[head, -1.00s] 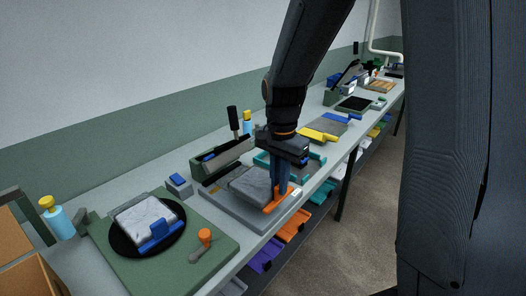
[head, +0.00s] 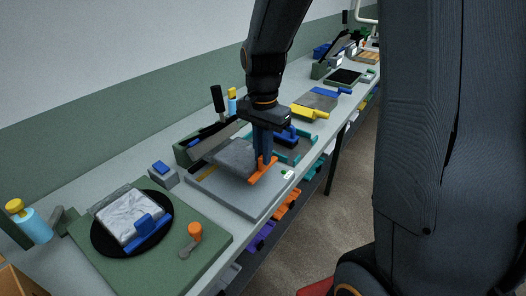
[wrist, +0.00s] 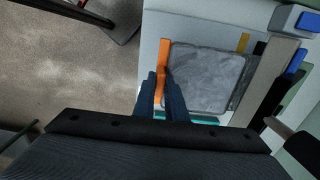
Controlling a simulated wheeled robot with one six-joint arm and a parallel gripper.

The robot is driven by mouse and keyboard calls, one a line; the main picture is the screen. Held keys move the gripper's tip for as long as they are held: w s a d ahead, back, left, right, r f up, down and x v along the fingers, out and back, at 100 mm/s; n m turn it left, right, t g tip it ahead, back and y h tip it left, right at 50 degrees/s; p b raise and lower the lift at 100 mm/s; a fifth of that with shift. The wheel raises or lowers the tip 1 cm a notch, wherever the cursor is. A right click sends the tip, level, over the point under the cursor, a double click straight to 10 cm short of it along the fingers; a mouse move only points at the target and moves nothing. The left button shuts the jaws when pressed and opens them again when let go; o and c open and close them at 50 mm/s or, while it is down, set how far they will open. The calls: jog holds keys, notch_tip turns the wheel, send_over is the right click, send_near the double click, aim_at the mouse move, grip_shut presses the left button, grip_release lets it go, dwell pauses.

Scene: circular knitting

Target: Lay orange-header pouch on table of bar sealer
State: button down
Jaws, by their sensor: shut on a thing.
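My gripper (head: 263,157) is shut on the orange header (head: 262,172) of a grey pouch (head: 230,155). The fingers point down. The pouch stretches leftward from the header over the pale grey table (head: 245,202) of the bar sealer, its far edge close to the sealer's long jaw (head: 197,145). It looks slightly above the table, but I cannot tell whether any part touches it. In the wrist view, the fingers (wrist: 160,82) grip the orange header (wrist: 163,62) and the pouch (wrist: 205,78) lies flat beside it, towards the sealer's bar (wrist: 268,78).
A green board (head: 190,232) with a black disc and a blue-clipped pouch (head: 131,216) stands nearer me. A small blue-buttoned box (head: 163,176) is beside the sealer. A teal tray (head: 303,152) and a yellow-handled item (head: 308,112) lie beyond. Coloured bins hang below the bench edge.

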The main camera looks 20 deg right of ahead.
aim_at(263, 169)
jog(key=shift+a, duration=0.1)
jog(key=shift+f+b, duration=1)
jog(key=shift+f, duration=1.4)
jog(key=shift+f, duration=0.6)
jog(key=c, duration=1.7)
grip_release()
jog(key=shift+r, duration=0.1)
notch_tip(263, 169, up, 8)
jog(key=shift+f+b, duration=0.2)
jog(key=shift+b, duration=0.85)
jog(key=shift+s, duration=0.1)
